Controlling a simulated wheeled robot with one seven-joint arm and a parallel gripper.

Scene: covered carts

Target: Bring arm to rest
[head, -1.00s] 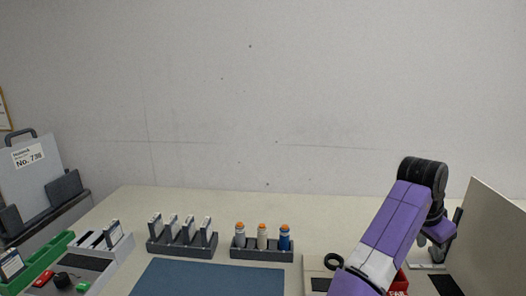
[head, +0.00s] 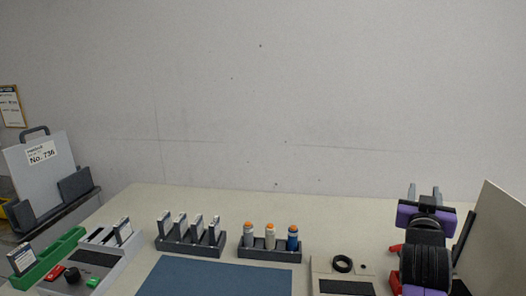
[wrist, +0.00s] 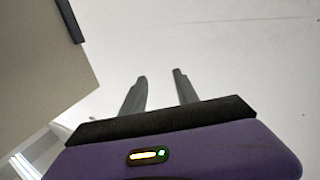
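My arm is at the right of the head view, in front of the upright panel. My gripper (head: 424,193) points up and away toward the wall. Its two grey fingers stand apart with nothing between them. In the wrist view my gripper (wrist: 160,85) also shows both fingers apart and empty, against the pale wall. The fingers touch nothing that I can see.
A beige upright panel (head: 497,235) stands close on the right of my arm. A rack of bottles (head: 268,252), a rack of upright cards (head: 190,247) and a blue mat (head: 215,278) lie left. A black ring (head: 342,263) sits on a device near my arm.

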